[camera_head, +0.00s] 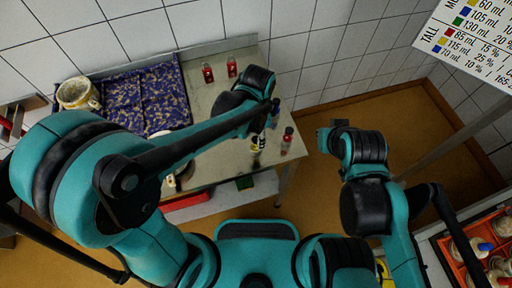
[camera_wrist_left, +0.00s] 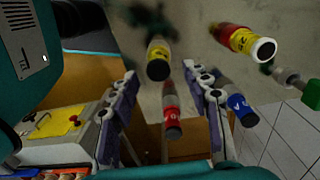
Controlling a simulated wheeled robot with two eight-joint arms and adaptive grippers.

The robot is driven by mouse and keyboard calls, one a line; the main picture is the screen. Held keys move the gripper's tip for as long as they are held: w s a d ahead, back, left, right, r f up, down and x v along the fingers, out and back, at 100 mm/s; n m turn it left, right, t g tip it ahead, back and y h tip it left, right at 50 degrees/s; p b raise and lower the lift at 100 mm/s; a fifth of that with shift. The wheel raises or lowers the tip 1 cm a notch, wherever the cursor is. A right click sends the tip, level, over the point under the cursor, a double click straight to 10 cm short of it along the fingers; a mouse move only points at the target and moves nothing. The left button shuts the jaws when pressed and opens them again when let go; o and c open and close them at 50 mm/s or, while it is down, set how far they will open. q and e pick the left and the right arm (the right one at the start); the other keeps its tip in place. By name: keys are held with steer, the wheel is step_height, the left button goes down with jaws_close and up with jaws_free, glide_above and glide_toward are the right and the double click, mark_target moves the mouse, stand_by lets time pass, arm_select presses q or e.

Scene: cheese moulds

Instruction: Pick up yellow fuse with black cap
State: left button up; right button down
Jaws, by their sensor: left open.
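The yellow fuse with a black cap (camera_head: 257,144) stands near the right front part of the table in the head view. In the left wrist view the yellow fuse (camera_wrist_left: 158,61) shows just past the fingertips, nearer the left finger, with its black cap towards the camera. My left gripper (camera_wrist_left: 160,77) is open, with nothing held between its fingers. In the head view my left gripper (camera_head: 270,106) is above the table, close to the fuse. My right gripper (camera_head: 335,132) is off the table's right side; its finger opening is unclear.
A red cylinder with a dark cap (camera_wrist_left: 171,110) stands beside the fuse. A blue-capped one (camera_wrist_left: 240,108) and a red-yellow one (camera_wrist_left: 240,40) are to the right. Two red jars (camera_head: 219,70), a purple cloth (camera_head: 135,97) and a pot (camera_head: 78,94) are farther back.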

arm_select(q)
step_height(320, 180, down, 3)
steer(key=shift+s+r+b, duration=0.1)
steer(key=shift+b, duration=0.3)
jaws_close()
